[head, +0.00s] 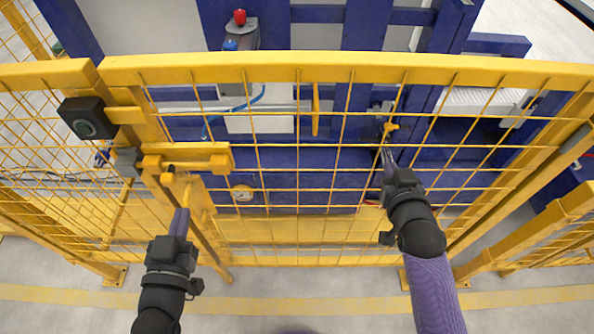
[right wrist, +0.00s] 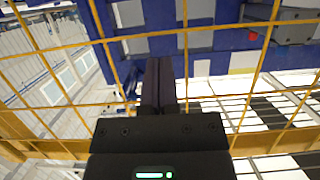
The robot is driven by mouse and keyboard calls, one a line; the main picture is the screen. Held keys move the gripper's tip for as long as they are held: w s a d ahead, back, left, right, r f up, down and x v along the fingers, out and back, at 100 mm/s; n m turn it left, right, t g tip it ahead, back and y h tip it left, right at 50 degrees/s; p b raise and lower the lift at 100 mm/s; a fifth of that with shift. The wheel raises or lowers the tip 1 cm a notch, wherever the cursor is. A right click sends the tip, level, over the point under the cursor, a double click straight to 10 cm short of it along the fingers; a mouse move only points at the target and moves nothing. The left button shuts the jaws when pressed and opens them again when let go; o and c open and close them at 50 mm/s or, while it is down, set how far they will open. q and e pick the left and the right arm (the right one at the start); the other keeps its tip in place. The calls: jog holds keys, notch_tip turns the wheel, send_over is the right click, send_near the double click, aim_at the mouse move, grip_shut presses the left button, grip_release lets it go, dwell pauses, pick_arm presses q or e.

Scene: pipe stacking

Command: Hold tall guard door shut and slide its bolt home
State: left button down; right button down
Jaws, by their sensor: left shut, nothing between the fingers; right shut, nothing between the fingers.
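The tall guard door (head: 350,68) is a yellow frame with wire mesh across the head view. Its left edge stands close to the fixed fence's end; I cannot tell if it is fully shut. The yellow bolt (head: 190,158) lies level at the door's left side, with a small knob (head: 168,175) hanging below. I cannot tell how far the bolt reaches. My left gripper (head: 181,212) is shut and empty, just below and right of the knob. My right gripper (head: 384,152) is shut and empty at the mesh, right of the door's upright yellow handle (head: 315,110). Its shut fingers also show in the right wrist view (right wrist: 158,70).
A black box with a round button (head: 87,118) sits left of the bolt. Fixed yellow fence (head: 45,75) continues left. A small yellow fitting (head: 390,128) shows near my right fingertips.

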pick_arm(q)
jog(key=shift+w, duration=0.2)
pick_arm(e)
jog(key=s, duration=0.6)
jog(key=shift+s, duration=0.2)
